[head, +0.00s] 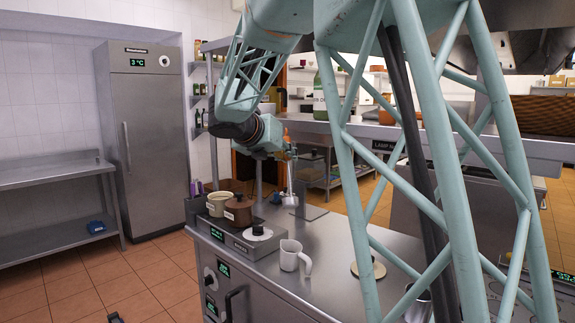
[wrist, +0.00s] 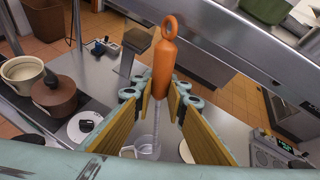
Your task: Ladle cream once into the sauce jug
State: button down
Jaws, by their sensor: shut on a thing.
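My gripper (head: 284,152) is shut on the orange handle of the ladle (wrist: 163,62), which hangs upright with its loop uppermost. The ladle's metal bowl (head: 290,199) is in the air above the counter, behind the sauce jug in the head view. The white sauce jug (head: 291,256) stands on the steel counter with its handle to the right. A cream-coloured pot (head: 219,204) and a brown lidded pot (head: 238,211) stand to the left. The bowl's contents cannot be seen.
A white round item with a black knob (head: 258,233) sits on the dark strip beside the pots. A round pale disc (head: 368,270) lies on the counter to the right. A shelf (wrist: 240,30) crosses the top of the wrist view. The counter around the jug is mostly clear.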

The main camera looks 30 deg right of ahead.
jog(key=shift+s+d+f, duration=0.1)
jog(key=shift+s+d, duration=0.05)
jog(key=shift+s, duration=0.05)
jog(key=shift+s+r, duration=0.2)
jog(key=shift+s, duration=0.2)
jog(key=shift+s+a+r+m+t+h, duration=0.25)
jog(key=shift+s+t, duration=0.15)
jog(key=shift+s, duration=0.15)
jog(key=shift+s+a+r+m+t+h, duration=0.15)
jog(key=shift+s+a+m+t+h, duration=0.1)
jog(key=shift+s+t, duration=0.2)
jog(key=shift+s, duration=0.15)
jog(key=s, duration=0.2)
jog(key=s+a+m+t+h, duration=0.2)
jog(key=s, duration=0.1)
jog(key=shift+s+f+t, duration=0.2)
jog(key=shift+s+t, duration=0.05)
jog(key=shift+s, duration=0.05)
jog(key=shift+r, duration=0.2)
